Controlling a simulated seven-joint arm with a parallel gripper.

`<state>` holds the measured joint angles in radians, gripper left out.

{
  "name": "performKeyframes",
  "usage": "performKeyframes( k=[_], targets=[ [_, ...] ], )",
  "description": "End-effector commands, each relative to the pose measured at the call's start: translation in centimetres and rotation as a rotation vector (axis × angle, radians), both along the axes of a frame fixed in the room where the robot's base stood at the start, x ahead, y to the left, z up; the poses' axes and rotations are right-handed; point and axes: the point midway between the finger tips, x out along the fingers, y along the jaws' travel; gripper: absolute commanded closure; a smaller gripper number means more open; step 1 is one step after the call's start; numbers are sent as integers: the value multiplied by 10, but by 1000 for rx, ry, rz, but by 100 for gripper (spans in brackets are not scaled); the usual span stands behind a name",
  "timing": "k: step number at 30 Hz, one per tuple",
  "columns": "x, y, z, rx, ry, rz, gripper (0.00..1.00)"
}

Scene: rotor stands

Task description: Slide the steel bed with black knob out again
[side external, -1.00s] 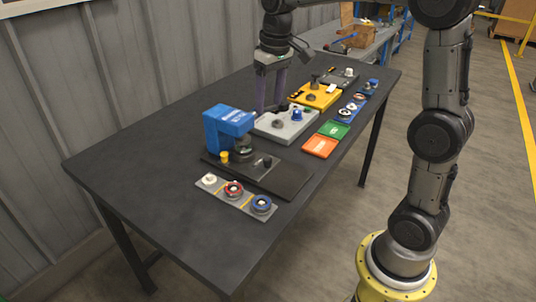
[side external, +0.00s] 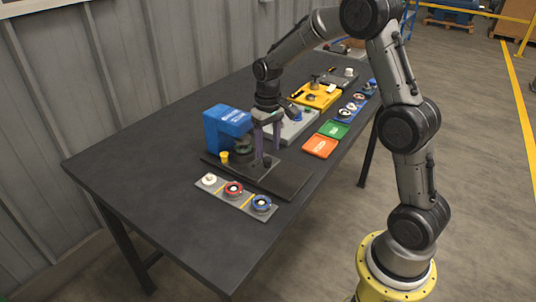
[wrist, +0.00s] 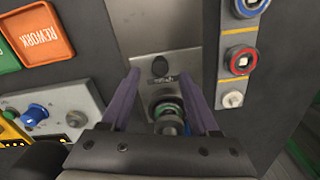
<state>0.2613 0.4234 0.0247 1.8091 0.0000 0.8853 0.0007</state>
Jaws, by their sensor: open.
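The steel bed (side external: 247,168) lies on a dark base plate in front of the blue press (side external: 226,128). Its black knob (wrist: 160,66) stands up from the bed; the steel surface (wrist: 157,28) also shows in the wrist view. My gripper (side external: 266,145) is open and points down just above the knob. In the wrist view the knob appears between my two purple fingers (wrist: 160,76), with space on both sides; I cannot tell whether the tips reach down to it. A green-ringed round metal part (wrist: 168,110) shows beyond the knob, partly hidden by the wrist.
A strip (side external: 236,196) with white, red and blue round parts lies in front of the press. The table's near left is clear.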

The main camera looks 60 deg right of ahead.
Motion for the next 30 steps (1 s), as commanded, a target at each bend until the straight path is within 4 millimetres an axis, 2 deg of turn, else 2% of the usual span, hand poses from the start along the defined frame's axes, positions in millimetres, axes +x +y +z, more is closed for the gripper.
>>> performKeyframes(
  k=[3, 7, 18, 20, 28, 30],
  targets=[
    [0, 0, -17, 1, 2, 0, 39],
    [0, 0, -28, 0, 1, 0, 39],
    [0, 0, -33, 0, -1, 0, 39],
    [0, 0, -33, 0, -1, 0, 48],
    [0, 0, -33, 0, -1, 0, 96],
    [0, 0, -33, 0, -1, 0, 100]
  ],
)
